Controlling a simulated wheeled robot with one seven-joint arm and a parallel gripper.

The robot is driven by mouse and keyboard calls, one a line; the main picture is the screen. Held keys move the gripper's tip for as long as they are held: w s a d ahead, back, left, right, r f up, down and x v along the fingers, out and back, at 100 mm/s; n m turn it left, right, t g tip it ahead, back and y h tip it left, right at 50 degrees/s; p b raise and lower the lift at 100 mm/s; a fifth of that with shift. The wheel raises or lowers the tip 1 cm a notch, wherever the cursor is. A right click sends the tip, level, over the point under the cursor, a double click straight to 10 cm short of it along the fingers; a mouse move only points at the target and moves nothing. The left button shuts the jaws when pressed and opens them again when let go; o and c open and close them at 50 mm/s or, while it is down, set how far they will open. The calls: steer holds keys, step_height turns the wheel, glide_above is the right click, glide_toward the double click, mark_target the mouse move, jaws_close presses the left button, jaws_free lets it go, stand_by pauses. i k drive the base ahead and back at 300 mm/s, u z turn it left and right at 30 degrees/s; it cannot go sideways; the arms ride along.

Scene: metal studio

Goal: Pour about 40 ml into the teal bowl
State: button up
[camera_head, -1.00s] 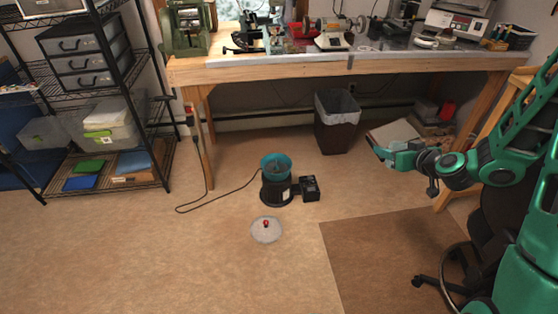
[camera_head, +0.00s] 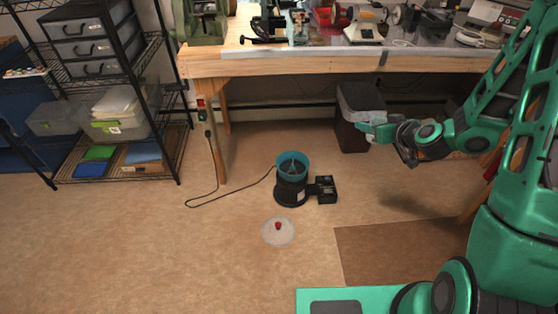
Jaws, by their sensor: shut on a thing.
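The teal bowl (camera_head: 292,160) sits upright on a black round base on the floor, in the middle of the head view. A grey cone-like post rises inside it; I cannot tell whether there is liquid in it. My gripper (camera_head: 364,128) is to the right of the bowl and appears higher, in front of the dark bin. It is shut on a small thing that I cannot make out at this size. No pouring stream shows.
A clear round lid (camera_head: 278,233) with a red knob lies on the floor before the bowl. A black box (camera_head: 326,189) adjoins its base, and a cord (camera_head: 232,197) runs left. The workbench (camera_head: 290,63), bin (camera_head: 350,140) and wire shelf (camera_head: 160,150) stand behind.

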mark_target(287, 162)
steer(key=u, duration=0.2)
steer(key=i, duration=0.6)
steer(key=u, duration=0.6)
steer(key=i, duration=0.6)
steer(key=u, duration=0.25)
